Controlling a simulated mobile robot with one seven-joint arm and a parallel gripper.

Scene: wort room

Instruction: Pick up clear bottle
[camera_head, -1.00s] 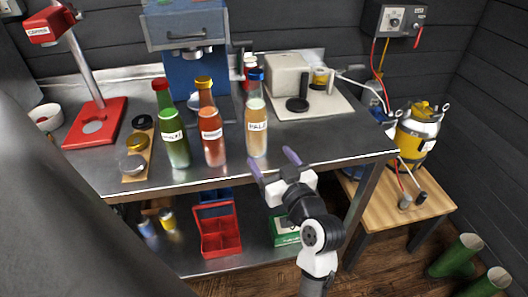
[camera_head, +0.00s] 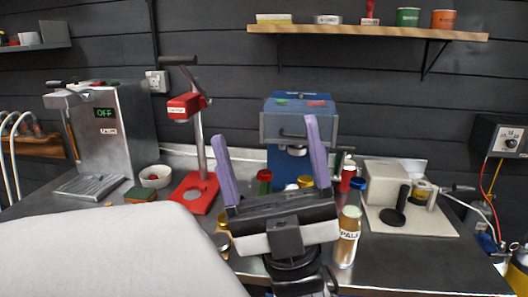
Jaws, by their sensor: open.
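A blue machine (camera_head: 300,125) stands behind the bottles. A red capper stand (camera_head: 200,190) and a white bowl (camera_head: 155,176) are to the left. A pale board (camera_head: 440,218) with a beige box is at right. A shelf (camera_head: 370,32) hangs above.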

